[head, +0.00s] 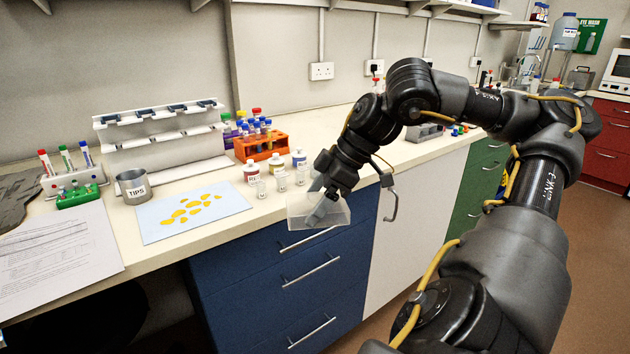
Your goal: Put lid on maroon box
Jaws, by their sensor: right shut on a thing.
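A clear, open-looking plastic lid (340,216) is at the front edge of the bench, in front of the blue drawers. My right gripper (318,207) reaches down to it and is shut on it; the fingertips show partly through the clear plastic. The lid appears to be above or just past the bench edge; its exact height is hard to tell. I cannot make out a maroon box in the head view. My left gripper is not in view.
Small clear cups (281,181) and reagent bottles (276,165) stand left of my right gripper. Behind them is an orange tube rack (262,147). A light blue mat (160,232) with yellow spots, a metal TIPS cup (133,187) and a pipette stand (190,153) are further left.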

